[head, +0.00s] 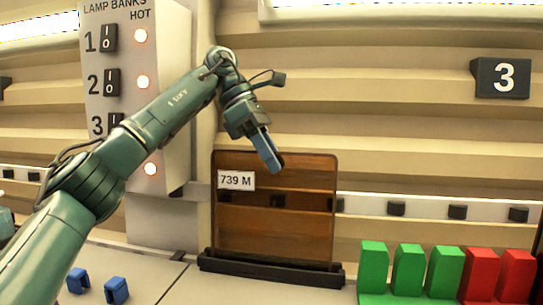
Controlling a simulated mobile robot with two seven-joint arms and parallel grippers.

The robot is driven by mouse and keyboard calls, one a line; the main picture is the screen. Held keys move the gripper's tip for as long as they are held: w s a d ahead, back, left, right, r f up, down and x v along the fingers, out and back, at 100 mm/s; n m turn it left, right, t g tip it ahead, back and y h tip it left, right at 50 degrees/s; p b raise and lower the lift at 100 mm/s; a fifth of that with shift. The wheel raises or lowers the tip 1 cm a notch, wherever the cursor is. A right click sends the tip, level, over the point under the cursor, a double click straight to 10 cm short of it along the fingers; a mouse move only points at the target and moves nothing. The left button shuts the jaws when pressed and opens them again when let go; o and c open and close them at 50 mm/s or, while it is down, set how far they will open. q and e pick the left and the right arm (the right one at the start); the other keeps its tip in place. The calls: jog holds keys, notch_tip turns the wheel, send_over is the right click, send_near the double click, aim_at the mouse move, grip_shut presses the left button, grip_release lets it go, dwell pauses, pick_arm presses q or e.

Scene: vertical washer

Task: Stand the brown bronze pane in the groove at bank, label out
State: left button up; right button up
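The brown bronze pane (275,225) stands upright, see-through, with a white label reading "739 M" (236,180) at its upper left, facing me. Its lower edge meets a dark grooved base (270,270); how deep it sits is hidden by the base's front. My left gripper (271,162) reaches down from above, its blue fingertips overlapping the pane's top edge in the head view. The fingers show nearly side-on, so I cannot tell whether they grip the pane or are apart from it. My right gripper is not in view.
Green blocks (408,270) and red blocks (498,275) stand at the lower right. A lamp panel (165,110) with switches and lit lamps stands at left. A black "3" sign (500,78) is on the wall. Two small blue pieces (116,290) lie lower left.

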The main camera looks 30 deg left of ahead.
pick_arm(q)
jog(key=shift+f, duration=0.15)
notch_tip(320, 180, up, 10)
jog(key=p, duration=0.2)
jog(key=shift+r, duration=0.2)
dwell(0.9)
